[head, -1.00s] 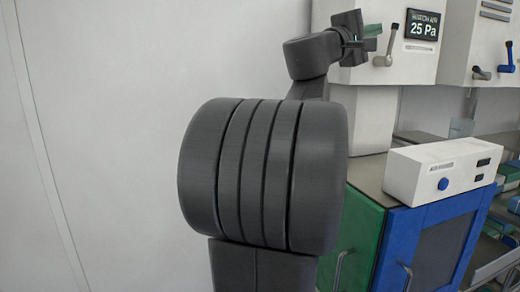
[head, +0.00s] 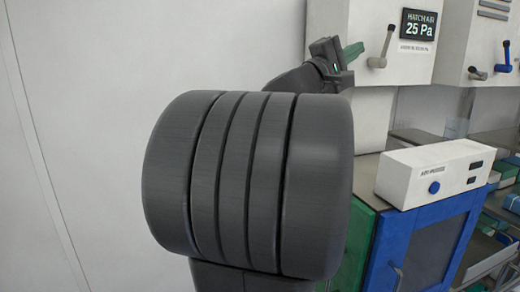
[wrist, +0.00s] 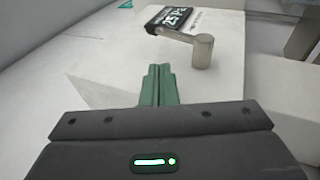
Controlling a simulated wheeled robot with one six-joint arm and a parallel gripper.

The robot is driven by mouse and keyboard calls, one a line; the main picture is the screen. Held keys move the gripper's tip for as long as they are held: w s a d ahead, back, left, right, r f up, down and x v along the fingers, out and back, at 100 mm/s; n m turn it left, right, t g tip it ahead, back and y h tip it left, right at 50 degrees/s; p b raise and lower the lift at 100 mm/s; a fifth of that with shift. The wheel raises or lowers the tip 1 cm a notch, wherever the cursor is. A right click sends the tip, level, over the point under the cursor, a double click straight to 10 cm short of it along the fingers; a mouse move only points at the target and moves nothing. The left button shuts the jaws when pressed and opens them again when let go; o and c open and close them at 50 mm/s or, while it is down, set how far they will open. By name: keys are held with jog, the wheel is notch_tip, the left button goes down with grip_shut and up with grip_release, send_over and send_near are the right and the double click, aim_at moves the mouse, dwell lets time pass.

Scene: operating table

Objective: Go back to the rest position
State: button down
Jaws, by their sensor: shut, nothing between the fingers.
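My gripper (head: 353,51) shows in the head view at the upper middle, beyond a large dark grey ribbed joint of my arm. Its green fingers point right, in front of the white wall box with the display. In the wrist view my gripper (wrist: 158,85) has its two green fingers pressed together, with nothing between them. The fingers appear apart from the box and its lever. Part of my arm behind the ribbed joint is hidden.
A white hatch box (head: 365,75) has a lever handle (head: 382,48) and a "25 Pa" display (head: 417,31). A white device (head: 432,172) sits on a cabinet with a blue door (head: 425,245). Shelves (head: 495,240) stand at right. Bare wall (head: 90,120) fills the left.

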jog(key=b+v, duration=0.1)
jog(key=v, duration=0.5)
jog(key=shift+b, duration=0.4)
jog(key=shift+a, duration=0.1)
